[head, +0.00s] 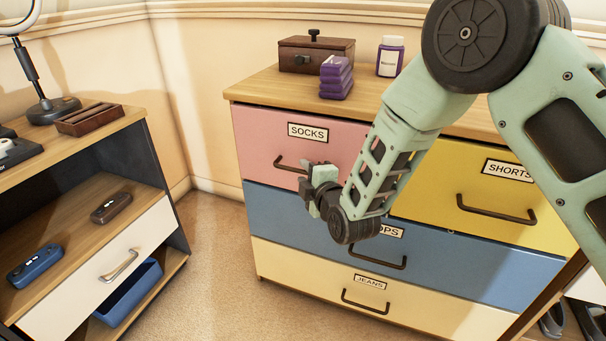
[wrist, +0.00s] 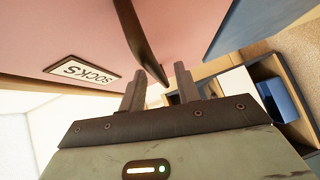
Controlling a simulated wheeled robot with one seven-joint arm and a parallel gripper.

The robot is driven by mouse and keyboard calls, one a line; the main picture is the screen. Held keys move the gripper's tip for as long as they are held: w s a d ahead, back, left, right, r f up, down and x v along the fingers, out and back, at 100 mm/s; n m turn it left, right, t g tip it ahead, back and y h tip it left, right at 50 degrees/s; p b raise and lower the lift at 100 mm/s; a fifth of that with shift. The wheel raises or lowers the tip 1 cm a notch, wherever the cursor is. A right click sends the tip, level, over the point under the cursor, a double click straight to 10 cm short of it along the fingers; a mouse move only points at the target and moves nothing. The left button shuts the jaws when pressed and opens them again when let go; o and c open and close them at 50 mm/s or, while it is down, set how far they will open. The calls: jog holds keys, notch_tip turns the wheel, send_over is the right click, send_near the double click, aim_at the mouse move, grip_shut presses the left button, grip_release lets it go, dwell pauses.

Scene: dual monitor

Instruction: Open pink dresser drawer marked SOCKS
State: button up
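The pink drawer (head: 258,133) marked SOCKS is at the top left of the dresser and looks shut, its front level with its neighbours. Its label (head: 307,132) also shows upside down in the wrist view (wrist: 85,71). Its dark handle (head: 288,165) is partly hidden by my gripper in the head view. My gripper (head: 318,180) is at the handle's right part. In the wrist view the two fingers (wrist: 161,88) are apart, and the near end of the handle (wrist: 150,62) shows between their tips. I cannot tell whether either finger touches it.
A yellow SHORTS drawer (head: 446,173), a blue drawer (head: 300,221) and a cream JEANS drawer (head: 300,266) are around the pink one. A wooden box (head: 316,56), purple stack (head: 336,78) and jar (head: 390,57) stand on top. Carpet (head: 215,240) is clear before a shelf unit at left.

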jog(key=shift+x, duration=0.85)
jog(key=shift+c, duration=0.2)
